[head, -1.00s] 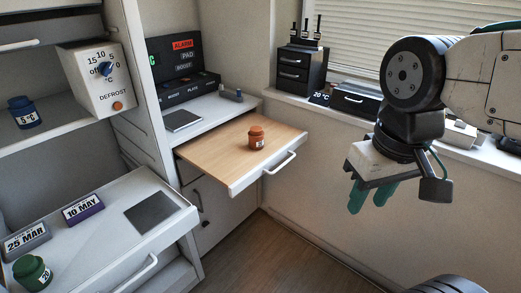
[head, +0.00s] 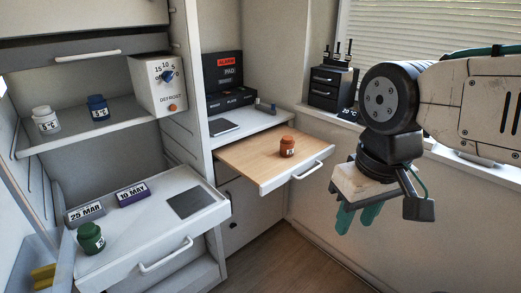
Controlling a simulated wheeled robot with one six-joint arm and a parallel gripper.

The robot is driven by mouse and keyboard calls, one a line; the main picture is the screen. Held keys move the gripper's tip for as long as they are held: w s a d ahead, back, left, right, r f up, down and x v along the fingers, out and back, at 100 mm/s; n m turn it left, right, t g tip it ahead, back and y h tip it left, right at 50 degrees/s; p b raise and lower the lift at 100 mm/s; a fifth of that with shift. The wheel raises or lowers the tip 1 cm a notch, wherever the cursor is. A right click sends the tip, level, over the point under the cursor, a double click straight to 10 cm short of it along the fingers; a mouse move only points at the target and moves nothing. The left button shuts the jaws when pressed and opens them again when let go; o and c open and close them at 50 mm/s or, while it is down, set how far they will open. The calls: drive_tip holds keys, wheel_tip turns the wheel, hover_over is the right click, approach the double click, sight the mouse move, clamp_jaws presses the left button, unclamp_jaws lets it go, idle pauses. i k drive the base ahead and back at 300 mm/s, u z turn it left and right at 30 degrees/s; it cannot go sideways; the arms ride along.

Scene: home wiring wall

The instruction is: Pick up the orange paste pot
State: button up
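The orange paste pot (head: 287,146) stands upright on the wooden pull-out board (head: 245,155), towards its right side. It is a small orange pot with a lid and a pale label. My gripper (head: 357,218) hangs to the right of the board, its two green fingers pointing down. The fingers are apart with nothing seen between them. The gripper is clear of the pot.
The board has a white front with a handle (head: 307,170). At left a pulled-out white drawer (head: 150,225) holds a green pot (head: 90,238) and date blocks (head: 133,194). A blue pot (head: 98,107) and white pot (head: 45,120) stand on the shelf above.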

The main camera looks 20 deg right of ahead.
sight(285, 151)
drive_tip(key=z, duration=0.15)
drive_tip(key=i, duration=0.9)
drive_tip(key=z, duration=0.85)
